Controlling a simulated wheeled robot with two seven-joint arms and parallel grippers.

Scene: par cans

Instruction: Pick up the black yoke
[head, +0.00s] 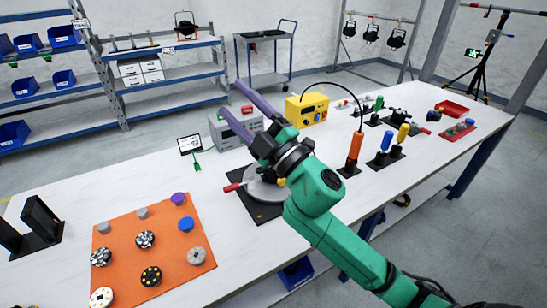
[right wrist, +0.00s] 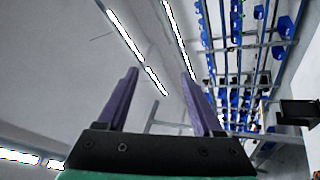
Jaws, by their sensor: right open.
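A black bracket with two uprights (head: 40,222) stands on the white table at the far left in the head view; it looks like the yoke, but I cannot be sure. My right gripper (head: 231,98) is raised over the middle of the table, its two purple fingers apart and empty, pointing up and away to the back left. It is well to the right of the bracket and higher. My left gripper is not in view.
An orange mat (head: 122,222) with several knobs and discs lies right of the bracket. A round grey fixture on a black base (head: 262,208) sits below my right arm. A grey box (head: 236,128), a yellow box (head: 307,109) and upright-handled tools (head: 356,146) stand farther right.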

